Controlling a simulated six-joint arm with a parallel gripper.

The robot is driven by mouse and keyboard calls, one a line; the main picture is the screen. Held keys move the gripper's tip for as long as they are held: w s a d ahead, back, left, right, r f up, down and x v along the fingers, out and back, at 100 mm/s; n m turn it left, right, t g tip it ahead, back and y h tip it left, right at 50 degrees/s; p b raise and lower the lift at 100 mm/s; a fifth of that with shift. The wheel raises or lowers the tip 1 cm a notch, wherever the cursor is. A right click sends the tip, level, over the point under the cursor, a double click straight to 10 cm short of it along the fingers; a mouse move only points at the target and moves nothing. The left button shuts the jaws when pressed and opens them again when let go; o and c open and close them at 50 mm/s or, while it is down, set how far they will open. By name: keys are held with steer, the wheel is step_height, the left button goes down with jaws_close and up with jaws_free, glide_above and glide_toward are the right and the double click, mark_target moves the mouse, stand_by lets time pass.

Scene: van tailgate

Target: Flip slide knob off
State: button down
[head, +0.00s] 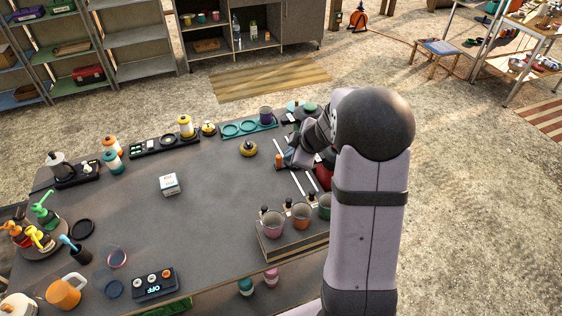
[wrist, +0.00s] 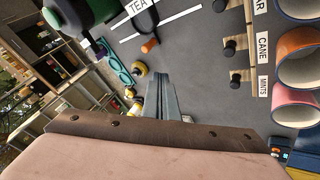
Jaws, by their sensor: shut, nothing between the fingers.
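No part is plainly marked as the slide knob. Two white strips (head: 304,183) lie on the table beside my gripper; in the wrist view, a dark rounded piece (wrist: 145,20) sits between such strips near a "TEA" label (wrist: 138,6). A small orange piece (head: 278,160) stands close by and also shows in the wrist view (wrist: 150,46). A black box (head: 154,285) with several round knobs and an "OFF" display is at the front edge. My gripper (head: 288,158) is shut and empty over the table's right part; its fingers (wrist: 160,95) point toward the table. My arm hides part of this area.
A wooden rack with cups (head: 292,245) stands at the front right, near my arm. Yellow (head: 248,149) and teal (head: 248,128) items lie left of and behind my gripper. A white box (head: 169,184) sits mid-table. The table's centre is mostly clear.

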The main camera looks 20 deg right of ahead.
steer(key=shift+f, duration=2.45)
steer(key=shift+w, duration=0.1)
steer(key=b+x, duration=0.1)
steer(key=x, duration=0.8)
steer(key=shift+a+f, duration=0.1)
steer(key=shift+w+d+f+p, duration=0.15)
steer(key=shift+w+p, duration=0.1)
steer(key=shift+w, duration=0.25)
steer(key=shift+w+d+r+p, duration=0.15)
steer(key=shift+w+p, duration=0.1)
steer(key=shift+w, duration=0.25)
steer(key=shift+w+d+f+p, duration=0.15)
steer(key=shift+w+d+p, duration=0.2)
steer(key=shift+w, duration=0.2)
steer(key=shift+w+d+f+p, duration=0.15)
steer(key=shift+w+d+p, duration=0.1)
steer(key=shift+w+p, duration=0.25)
steer(key=shift+w, duration=0.1)
